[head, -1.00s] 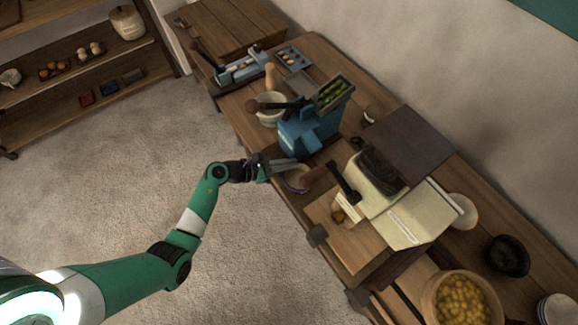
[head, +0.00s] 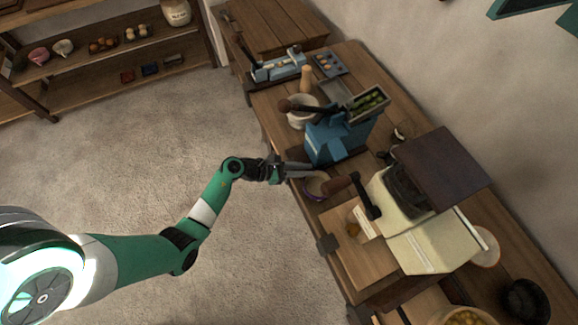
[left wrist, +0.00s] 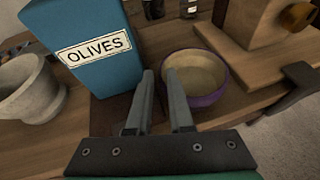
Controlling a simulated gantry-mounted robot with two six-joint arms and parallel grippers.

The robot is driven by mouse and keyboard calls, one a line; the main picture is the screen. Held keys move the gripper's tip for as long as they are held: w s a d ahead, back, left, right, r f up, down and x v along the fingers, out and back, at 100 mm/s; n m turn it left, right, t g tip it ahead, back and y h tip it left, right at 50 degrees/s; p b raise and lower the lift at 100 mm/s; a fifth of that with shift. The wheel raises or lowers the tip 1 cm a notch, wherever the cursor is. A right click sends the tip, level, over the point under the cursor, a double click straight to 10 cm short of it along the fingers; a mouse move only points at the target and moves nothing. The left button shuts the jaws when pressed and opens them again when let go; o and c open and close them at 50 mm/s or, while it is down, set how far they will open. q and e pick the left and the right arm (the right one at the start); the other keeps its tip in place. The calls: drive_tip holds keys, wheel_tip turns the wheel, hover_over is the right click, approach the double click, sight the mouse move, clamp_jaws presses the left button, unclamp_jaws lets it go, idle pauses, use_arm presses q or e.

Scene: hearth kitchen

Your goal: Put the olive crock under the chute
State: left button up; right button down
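A round purple bowl with a pale inside, seemingly the olive crock (head: 315,188), stands on the table just in front of the blue machine; it also shows in the left wrist view (left wrist: 203,77). The blue machine (head: 338,137) carries a tray of green olives on top, and its "OLIVES" label faces the left wrist camera (left wrist: 90,50). Its chute cannot be made out clearly. My left gripper (left wrist: 159,72) is open, a narrow gap between its fingers, at the bowl's near left rim; the right finger overlaps the rim. Contact cannot be told. My right gripper is out of view.
A stone mortar (head: 302,112) stands left of the machine. A cream machine (head: 425,235) with a dark handle and a wooden box (head: 362,245) stands right of the bowl. A blue-grey press (head: 278,68) is at the far end. The floor in front is clear.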

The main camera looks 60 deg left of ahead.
use_arm(q)
drive_tip(key=p+v, duration=0.2)
drive_tip(key=v, duration=0.7)
drive_tip(key=shift+s, duration=0.35)
drive_tip(key=shift+a+r, duration=0.1)
drive_tip(key=shift+r, duration=0.05)
